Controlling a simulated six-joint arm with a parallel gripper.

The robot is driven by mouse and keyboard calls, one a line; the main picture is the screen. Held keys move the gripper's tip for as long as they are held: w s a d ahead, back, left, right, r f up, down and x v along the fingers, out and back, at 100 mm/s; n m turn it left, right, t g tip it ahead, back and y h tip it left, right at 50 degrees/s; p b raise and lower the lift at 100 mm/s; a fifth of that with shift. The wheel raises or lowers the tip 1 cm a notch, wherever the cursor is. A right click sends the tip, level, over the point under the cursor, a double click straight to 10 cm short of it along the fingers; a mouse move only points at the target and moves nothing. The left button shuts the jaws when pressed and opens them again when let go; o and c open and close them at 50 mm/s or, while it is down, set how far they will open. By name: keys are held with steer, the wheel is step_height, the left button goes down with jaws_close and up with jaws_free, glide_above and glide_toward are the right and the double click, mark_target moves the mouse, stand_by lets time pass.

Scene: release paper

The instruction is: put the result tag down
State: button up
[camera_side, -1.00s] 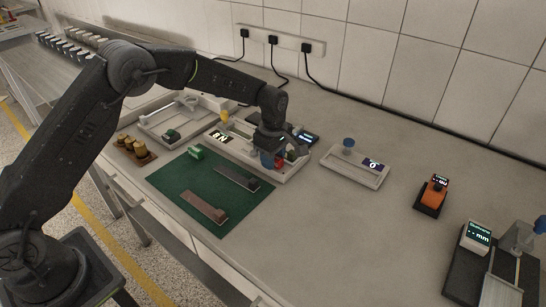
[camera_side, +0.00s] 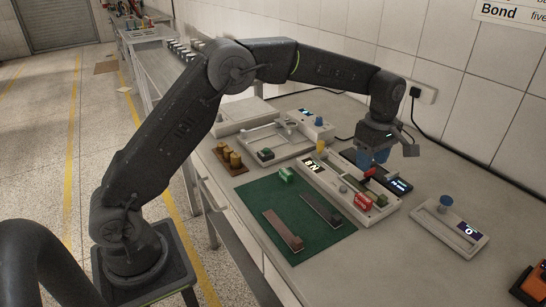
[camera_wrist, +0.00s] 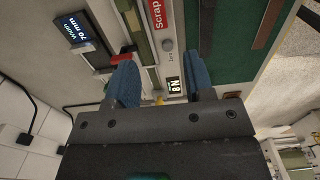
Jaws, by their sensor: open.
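A red tag marked "Scrap" (camera_side: 362,203) lies at the right end of a pale grey tester (camera_side: 335,184); it also shows at the top of the wrist view (camera_wrist: 157,15). A green piece (camera_side: 381,200) is beside it. My gripper (camera_side: 373,158) is raised above the tester, behind the red tag. Its two blue fingers are apart, with nothing held between them in the wrist view (camera_wrist: 160,85). The tester's lit display (camera_wrist: 174,86) shows between the fingers.
A green mat (camera_side: 262,205) with two dark strips lies in front. A black display unit (camera_side: 398,185) sits behind the tester. A wooden block with brass weights (camera_side: 230,160) is at left. A grey device with a blue knob (camera_side: 450,227) stands right, with clear bench between.

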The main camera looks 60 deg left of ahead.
steer(key=s+a+r+m+t, duration=0.3)
steer(key=s+r+m, duration=0.5)
steer(key=s+r, duration=0.55)
steer(key=s+a+f+m+t, duration=0.1)
steer(key=s+m, duration=0.4)
steer(key=s, duration=0.5)
steer(key=s+f+m+t, duration=0.1)
steer(key=s+f+m, duration=0.2)
steer(key=s, duration=0.6)
steer(key=shift+s+a+f+m+t, duration=0.3)
steer(key=shift+s+a+m, duration=0.1)
steer(key=shift+m, duration=0.5)
